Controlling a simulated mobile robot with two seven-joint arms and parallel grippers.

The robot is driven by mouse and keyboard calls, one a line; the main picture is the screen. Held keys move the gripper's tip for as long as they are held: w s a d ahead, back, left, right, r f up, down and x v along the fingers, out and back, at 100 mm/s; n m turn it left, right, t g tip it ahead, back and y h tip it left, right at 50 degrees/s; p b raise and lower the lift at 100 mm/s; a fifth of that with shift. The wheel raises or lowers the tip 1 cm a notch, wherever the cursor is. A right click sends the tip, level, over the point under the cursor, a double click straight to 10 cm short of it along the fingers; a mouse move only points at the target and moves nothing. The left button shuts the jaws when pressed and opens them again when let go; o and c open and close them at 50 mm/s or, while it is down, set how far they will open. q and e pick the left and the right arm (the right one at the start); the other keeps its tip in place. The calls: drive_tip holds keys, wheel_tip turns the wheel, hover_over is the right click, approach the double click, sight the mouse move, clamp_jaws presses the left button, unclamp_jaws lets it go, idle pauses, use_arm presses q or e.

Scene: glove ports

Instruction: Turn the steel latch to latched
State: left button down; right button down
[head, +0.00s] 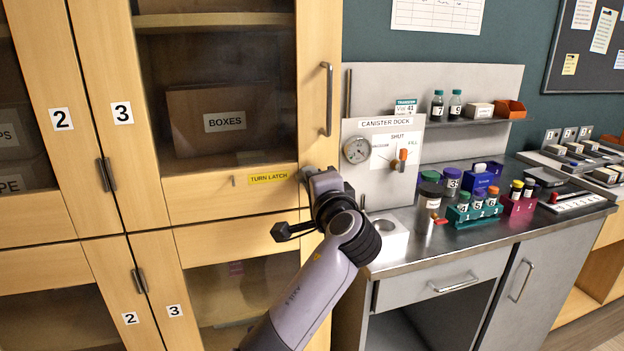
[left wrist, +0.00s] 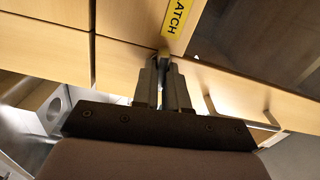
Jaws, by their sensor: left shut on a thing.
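The steel latch (left wrist: 163,56) is on the wooden door of cabinet 3, beside the yellow "TURN LATCH" label (head: 269,177). In the head view my left gripper (head: 307,173) reaches up to the door's right edge and hides most of the latch. In the left wrist view my left gripper (left wrist: 163,75) is shut on the latch, with a finger on each side of it. The latch's angle is hard to read behind the fingers. My right gripper is in neither view.
The door has a vertical bar handle (head: 327,99) above the latch. To the right is a steel counter (head: 475,236) with a canister dock panel (head: 378,123), a white block with a round hole (head: 388,240), and racks of capped vials (head: 474,213). Lower cabinet doors are below.

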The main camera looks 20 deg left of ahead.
use_arm(q)
drive_tip(key=shift+r+m, duration=0.1)
drive_tip(key=shift+m, duration=0.4)
drive_tip(key=c, duration=1.2)
unclamp_jaws()
drive_tip(key=shift+o, duration=0.2)
drive_tip(key=b+v, duration=0.1)
drive_tip(key=v, duration=0.6)
drive_tip(key=shift+b, duration=0.35)
